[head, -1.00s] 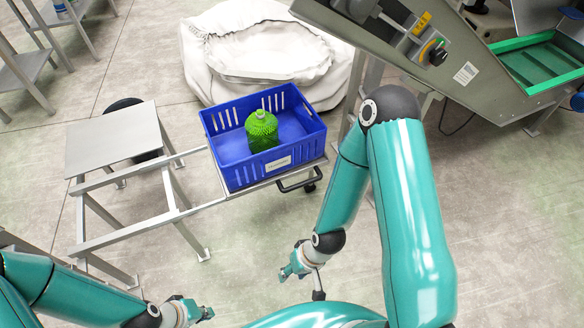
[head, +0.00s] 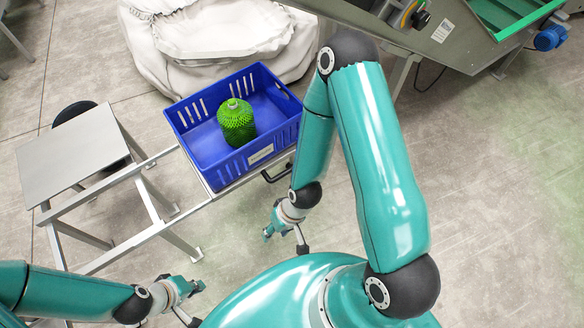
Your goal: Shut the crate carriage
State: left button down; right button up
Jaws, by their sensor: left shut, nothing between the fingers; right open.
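The crate carriage is a grey metal slide that carries a blue crate (head: 205,172) with a green net-wrapped item (head: 237,122) standing inside it. The carriage sits at the right end of long pale rails (head: 112,258), away from the grey table plate (head: 70,155) at their left. Its black handle (head: 277,174) sticks out at the front right, partly hidden by my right arm. My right gripper (head: 269,233) is open and empty, below the handle in the picture and apart from it. My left gripper (head: 197,286) is shut and empty, below the rails.
A large white sack (head: 215,40) stands behind the crate. A grey machine (head: 455,35) with a green tray (head: 510,12) fills the upper right. A round black stool seat (head: 75,112) is partly behind the table plate. The floor at right is clear.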

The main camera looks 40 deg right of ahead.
jog(key=w+d+f+m+t+b, duration=0.6)
jog(key=d+f+m+t+b, duration=0.1)
jog(key=d+f+b, duration=0.55)
jog(key=s+d+r+m+t+h+b, duration=0.1)
jog(key=s+d+r+m+t+b, duration=0.15)
jog(key=d+m+t+b, duration=0.7)
jog(key=w+a+f+b, duration=0.1)
jog(key=w+b, duration=0.2)
jog(key=w, duration=0.2)
jog(key=w+f+n+g+b, duration=0.1)
jog(key=w+b, duration=0.2)
jog(key=w, duration=0.2)
jog(key=w+a+f+n+g+b, duration=0.1)
jog(key=w+f+b, duration=0.1)
jog(key=w+b, duration=0.2)
jog(key=shift+w+a, duration=0.2)
jog(key=shift+w, duration=0.35)
jog(key=shift+w+a, duration=0.15)
jog(key=shift+w, duration=0.35)
grip_shut()
